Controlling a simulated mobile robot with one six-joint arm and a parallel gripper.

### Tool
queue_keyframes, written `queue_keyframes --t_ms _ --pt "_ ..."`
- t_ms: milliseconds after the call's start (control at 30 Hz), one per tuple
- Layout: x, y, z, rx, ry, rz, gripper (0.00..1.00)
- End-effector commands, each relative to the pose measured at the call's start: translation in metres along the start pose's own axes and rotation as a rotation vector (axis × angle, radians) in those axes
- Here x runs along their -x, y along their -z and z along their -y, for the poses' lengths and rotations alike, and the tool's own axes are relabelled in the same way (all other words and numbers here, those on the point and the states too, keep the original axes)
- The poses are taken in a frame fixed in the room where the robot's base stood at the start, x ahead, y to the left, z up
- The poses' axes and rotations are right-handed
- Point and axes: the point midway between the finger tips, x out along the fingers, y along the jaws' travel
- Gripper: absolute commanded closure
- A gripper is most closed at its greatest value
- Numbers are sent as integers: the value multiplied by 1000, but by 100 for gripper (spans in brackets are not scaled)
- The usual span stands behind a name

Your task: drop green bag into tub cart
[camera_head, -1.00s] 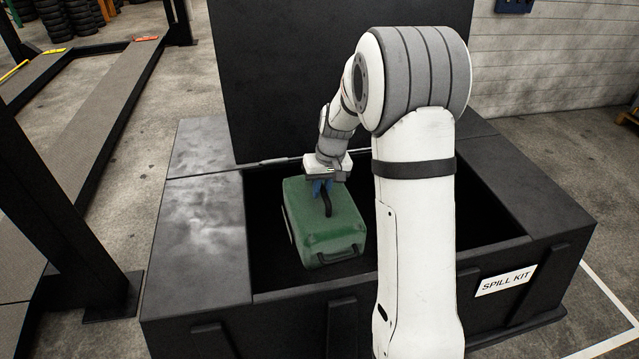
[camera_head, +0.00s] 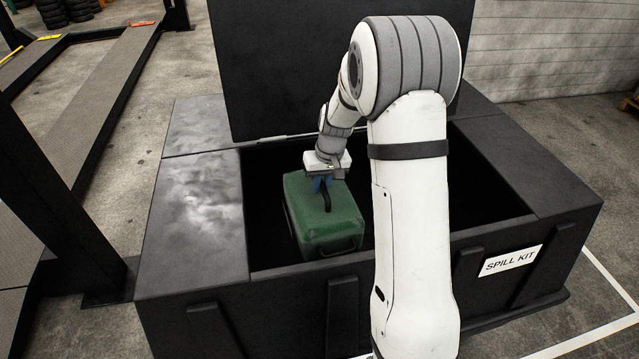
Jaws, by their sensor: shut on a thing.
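The green bag (camera_head: 325,223) is a boxy green case with a dark handle on top. My gripper (camera_head: 324,188) is shut on the bag's top handle. The bag's lower part is below the box's front rim line, and I cannot tell whether it touches the floor of the box. My arm hides part of the box's right interior.
The box's raised black lid (camera_head: 335,70) stands behind the opening. A dark post (camera_head: 55,190) and a long ramp (camera_head: 85,90) are at the left. A pale wall (camera_head: 550,50) is behind at the right.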

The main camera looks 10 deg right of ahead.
Motion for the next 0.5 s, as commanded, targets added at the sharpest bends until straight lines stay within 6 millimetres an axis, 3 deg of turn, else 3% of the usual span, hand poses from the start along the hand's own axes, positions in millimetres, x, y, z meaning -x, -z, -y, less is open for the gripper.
queue_keyframes --t_ms 67,100,300,500 --pt "2 2 0 1 0 -5 100" --pt "2 2 0 1 0 -5 83" --pt "1 1 0 1 0 -2 66" --pt "1 0 0 1 0 -1 60"
